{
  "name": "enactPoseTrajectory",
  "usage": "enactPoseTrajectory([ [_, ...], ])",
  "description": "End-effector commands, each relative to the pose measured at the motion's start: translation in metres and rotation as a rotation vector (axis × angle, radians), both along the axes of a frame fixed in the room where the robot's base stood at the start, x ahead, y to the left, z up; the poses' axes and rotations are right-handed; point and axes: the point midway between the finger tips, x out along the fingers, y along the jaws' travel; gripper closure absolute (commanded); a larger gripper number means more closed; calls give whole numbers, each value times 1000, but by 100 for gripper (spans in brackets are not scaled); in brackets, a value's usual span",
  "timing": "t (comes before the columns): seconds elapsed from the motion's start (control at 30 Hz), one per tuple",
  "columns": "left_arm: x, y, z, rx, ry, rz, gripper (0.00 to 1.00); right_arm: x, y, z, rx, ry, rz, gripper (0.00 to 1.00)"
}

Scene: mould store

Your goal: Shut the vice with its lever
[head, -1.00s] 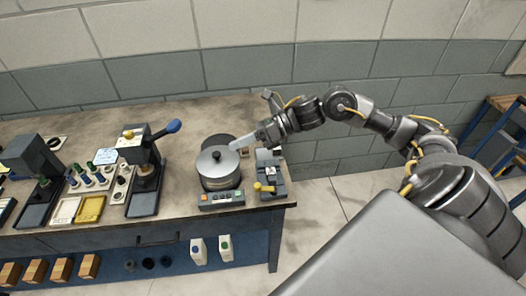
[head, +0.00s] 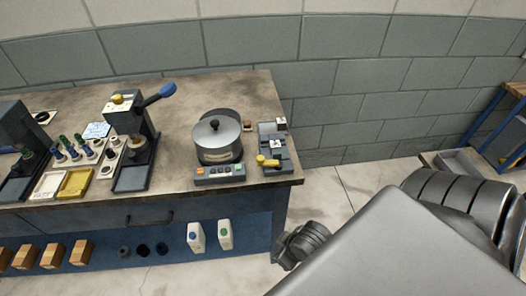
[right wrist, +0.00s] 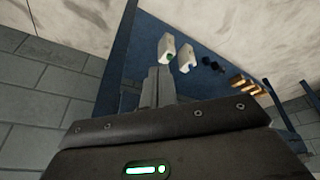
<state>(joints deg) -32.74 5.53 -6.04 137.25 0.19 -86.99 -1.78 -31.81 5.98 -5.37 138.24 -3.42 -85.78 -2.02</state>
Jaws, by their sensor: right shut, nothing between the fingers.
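The vice (head: 281,162) is a small dark grey block device at the right front corner of the bench in the head view. Its short yellow lever (head: 268,161) lies across its front left part. Small pale pieces with dark marks sit on it; I cannot tell how far its jaws are apart. My right gripper (right wrist: 158,85) is shut and empty in the right wrist view, away from the vice. In the head view only part of my right arm shows, low and right of the bench; its fingers are hidden. My left gripper is not in view.
A lidded steel pot (head: 218,138) stands left of the vice, behind a button panel (head: 219,174). A lever press (head: 133,135) stands further left. White bottles (head: 195,236) and wooden blocks (head: 50,255) are on the lower shelf.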

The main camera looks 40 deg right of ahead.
Motion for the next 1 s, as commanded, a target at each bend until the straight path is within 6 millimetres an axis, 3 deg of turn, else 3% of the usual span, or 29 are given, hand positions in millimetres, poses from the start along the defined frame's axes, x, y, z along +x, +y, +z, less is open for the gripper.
enactPoseTrajectory([
  [0.03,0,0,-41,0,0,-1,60,-5,1,-45,9,20,-23,100],
  [0.2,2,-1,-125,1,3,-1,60,-11,2,-135,23,57,-60,100],
  [0.3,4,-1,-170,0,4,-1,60,-10,3,-181,25,62,-61,100],
  [0.43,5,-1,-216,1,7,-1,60,-9,3,-227,24,64,-61,100],
  [0.63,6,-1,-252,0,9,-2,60,-7,3,-263,23,66,-60,100],
  [1.0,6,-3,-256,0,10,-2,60,-7,2,-267,24,66,-59,100],
])
